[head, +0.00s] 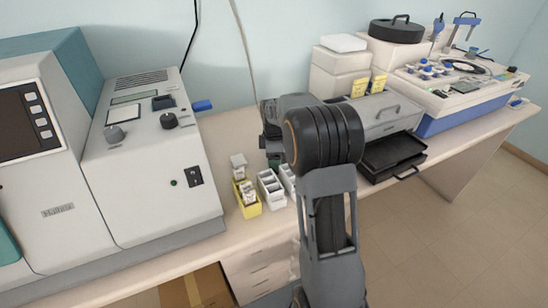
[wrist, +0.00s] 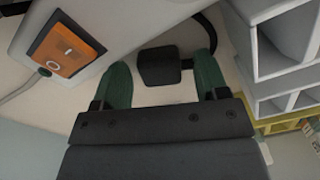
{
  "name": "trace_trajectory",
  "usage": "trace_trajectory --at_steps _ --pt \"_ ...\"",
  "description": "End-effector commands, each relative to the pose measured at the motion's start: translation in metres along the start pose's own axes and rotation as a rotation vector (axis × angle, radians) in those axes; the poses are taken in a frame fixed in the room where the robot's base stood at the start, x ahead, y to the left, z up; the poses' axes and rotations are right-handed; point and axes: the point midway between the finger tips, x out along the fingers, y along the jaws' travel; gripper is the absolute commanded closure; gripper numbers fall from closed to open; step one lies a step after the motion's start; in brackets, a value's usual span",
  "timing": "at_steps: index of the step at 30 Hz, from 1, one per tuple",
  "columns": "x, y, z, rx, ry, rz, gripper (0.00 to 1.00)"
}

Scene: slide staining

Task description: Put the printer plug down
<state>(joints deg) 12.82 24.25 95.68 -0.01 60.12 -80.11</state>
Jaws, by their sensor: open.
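The printer plug (wrist: 158,66) is a small black block in the wrist view, with a black cable curving away to the upper right. It appears to rest on the pale bench top. My gripper (wrist: 162,72) is open, with one green finger on each side of the plug. A gap shows between the plug and each finger. In the head view my arm hides the fingertips and the plug.
A white block with an orange panel (wrist: 66,50) is left of the plug. White compartment racks (wrist: 270,50) stand close on the right. The yellow slide rack (head: 248,208) and the printer-like grey machine with a black tray (head: 392,155) flank my arm.

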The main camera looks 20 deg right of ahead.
Motion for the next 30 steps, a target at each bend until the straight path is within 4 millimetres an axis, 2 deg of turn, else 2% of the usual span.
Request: trace_trajectory --at_steps 15,23,26,29,30 --pt "-0.095 0.001 0.0 0.0 0.001 0.003 0.33" --pt "-0.123 -0.001 0.0 0.004 0.001 0.003 0.33" --pt "-0.131 -0.011 -0.004 0.048 0.004 0.016 0.33" --pt "-0.138 -0.037 -0.01 0.163 0.015 0.047 0.33" --pt "-0.14 -0.051 -0.014 0.228 0.024 0.063 0.33"
